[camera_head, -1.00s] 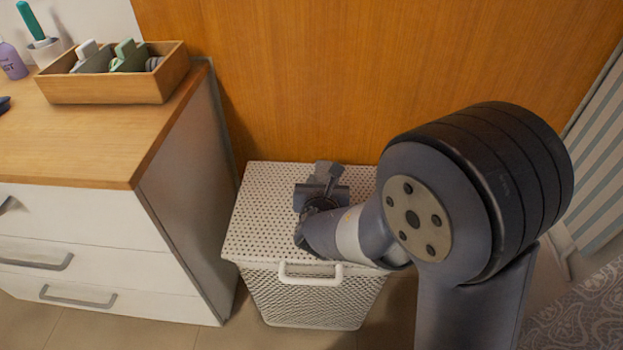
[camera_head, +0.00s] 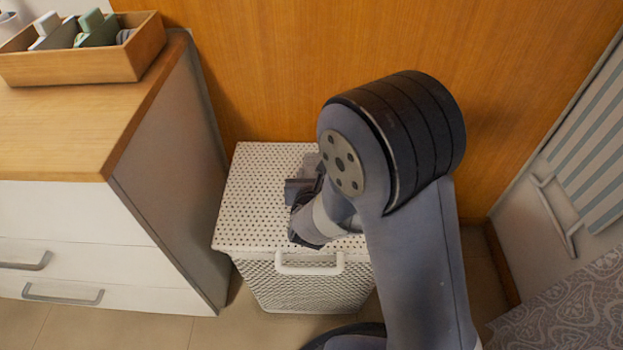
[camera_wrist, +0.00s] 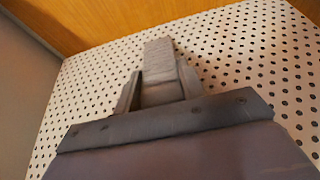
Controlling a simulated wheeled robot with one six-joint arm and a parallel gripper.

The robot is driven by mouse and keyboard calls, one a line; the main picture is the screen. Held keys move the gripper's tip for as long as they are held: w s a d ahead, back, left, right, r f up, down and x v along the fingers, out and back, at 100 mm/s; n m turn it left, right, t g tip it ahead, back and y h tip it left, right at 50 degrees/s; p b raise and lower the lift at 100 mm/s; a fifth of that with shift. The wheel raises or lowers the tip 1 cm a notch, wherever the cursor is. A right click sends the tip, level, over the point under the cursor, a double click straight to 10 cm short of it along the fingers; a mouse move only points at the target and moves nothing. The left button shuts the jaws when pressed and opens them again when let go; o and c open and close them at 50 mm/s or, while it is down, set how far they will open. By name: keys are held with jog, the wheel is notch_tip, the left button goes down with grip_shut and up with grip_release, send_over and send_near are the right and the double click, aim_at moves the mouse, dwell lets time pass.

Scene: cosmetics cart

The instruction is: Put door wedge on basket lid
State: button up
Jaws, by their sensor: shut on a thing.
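The white basket has a perforated lid (camera_head: 262,190), which fills much of the wrist view (camera_wrist: 250,60). My gripper (camera_head: 306,180) is low over the lid, near its middle. In the wrist view my gripper (camera_wrist: 158,85) is shut on a grey door wedge (camera_wrist: 160,58) that sticks out ahead of the fingers. The wedge is close to the lid, but I cannot tell whether it touches. In the head view my arm hides the right part of the lid and most of the wedge.
A drawer cabinet with a wooden top (camera_head: 70,125) stands close to the left of the basket. A wooden box (camera_head: 90,58) of small items sits on it. An orange wood panel (camera_head: 260,60) is behind the lid. The lid's left part is bare.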

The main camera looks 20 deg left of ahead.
jog(key=shift+f, duration=0.3)
jog(key=o, duration=0.6)
jog(key=shift+c, duration=0.2)
jog(key=o, duration=0.5)
jog(key=shift+c, duration=0.2)
jog(key=shift+r, duration=0.2)
jog(key=p+v, duration=0.2)
jog(key=v, duration=1)
jog(key=shift+f, duration=0.1)
